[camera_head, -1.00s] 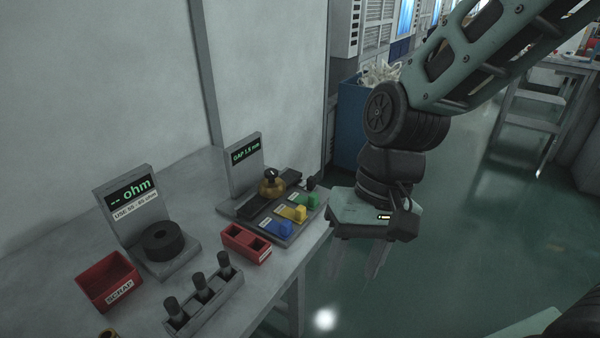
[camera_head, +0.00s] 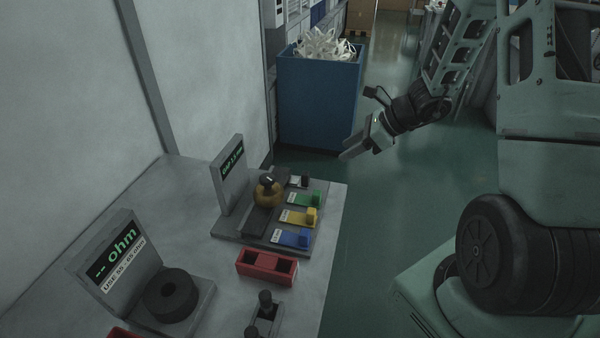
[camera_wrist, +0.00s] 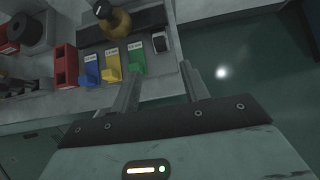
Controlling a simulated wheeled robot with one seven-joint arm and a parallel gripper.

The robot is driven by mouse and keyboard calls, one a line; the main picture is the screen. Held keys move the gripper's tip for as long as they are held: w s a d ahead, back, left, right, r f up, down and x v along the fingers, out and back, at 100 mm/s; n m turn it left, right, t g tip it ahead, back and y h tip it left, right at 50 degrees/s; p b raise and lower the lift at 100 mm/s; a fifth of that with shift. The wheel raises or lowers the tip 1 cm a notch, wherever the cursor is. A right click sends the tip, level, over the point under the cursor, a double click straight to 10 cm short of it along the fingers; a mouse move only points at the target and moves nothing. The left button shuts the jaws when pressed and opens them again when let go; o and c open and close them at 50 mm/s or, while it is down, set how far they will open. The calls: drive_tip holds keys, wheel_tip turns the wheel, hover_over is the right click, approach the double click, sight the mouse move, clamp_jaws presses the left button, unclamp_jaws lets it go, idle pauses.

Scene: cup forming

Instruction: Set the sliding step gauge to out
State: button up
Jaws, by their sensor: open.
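The gauge fixture (camera_head: 228,238) stands on the bench with a tilted display panel (camera_head: 230,172) whose small green text I cannot read surely. A dark bar (camera_head: 262,218) and a brass knob (camera_head: 267,192) sit on it. Blue (camera_head: 303,238), yellow (camera_head: 312,216) and green (camera_head: 315,199) tabs with labels line its near side. A small dark-and-white piece (camera_head: 303,181) is at its far end; it also shows in the wrist view (camera_wrist: 159,41). Which part is the sliding step gauge is not clear. My gripper (camera_head: 350,152) is open and empty, right of the fixture and apart from it.
A red two-slot holder (camera_head: 268,277) is beside the fixture. An ohm display (camera_head: 112,255) with a black ring (camera_head: 171,295) stands at the left. A blue bin (camera_head: 320,105) stands behind the bench. Floor (camera_head: 385,205) right of the bench is clear.

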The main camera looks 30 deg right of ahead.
sight(307, 173)
drive_tip(key=x, duration=1.6)
drive_tip(key=shift+c, duration=0.3)
